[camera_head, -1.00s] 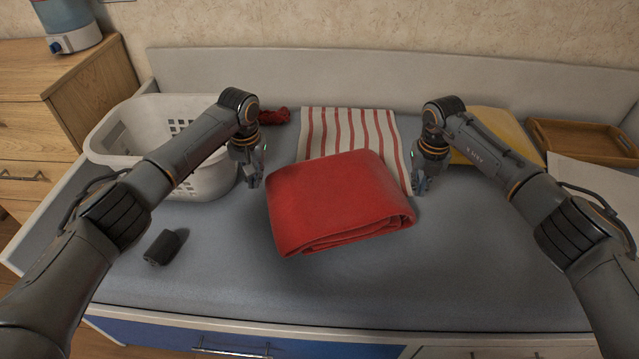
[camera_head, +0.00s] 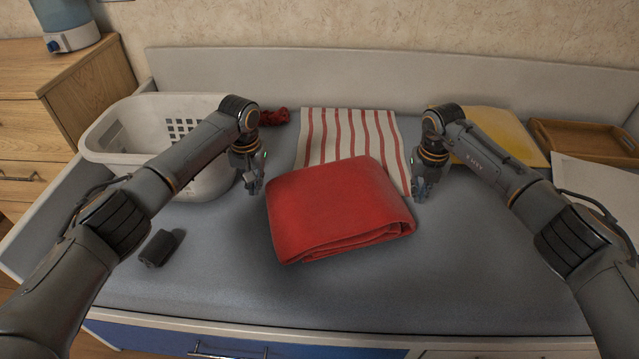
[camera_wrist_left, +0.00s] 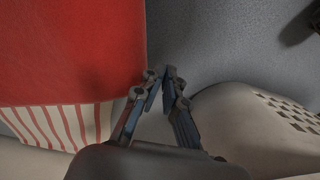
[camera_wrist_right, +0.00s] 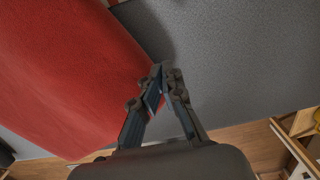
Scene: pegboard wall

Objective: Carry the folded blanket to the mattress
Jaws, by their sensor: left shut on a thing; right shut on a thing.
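The folded red blanket (camera_head: 340,207) is in the middle of the head view, over the grey mattress (camera_head: 470,270), with a dark shadow around its lower left. My left gripper (camera_head: 254,189) is at the blanket's left side and shut on it. My right gripper (camera_head: 421,196) is at its right side and shut on it. The blanket also fills the left of the left wrist view (camera_wrist_left: 70,50) and of the right wrist view (camera_wrist_right: 60,80). In both wrist views the fingertips are close together by the blanket's edge; the grip itself is hard to see.
A white laundry basket (camera_head: 120,150) stands at the left, behind my left arm. A striped cloth (camera_head: 350,135) lies behind the blanket. A dark small object (camera_head: 160,248) lies front left. Yellow cloth (camera_head: 505,135) and a wooden tray (camera_head: 585,140) are back right. The mattress front is clear.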

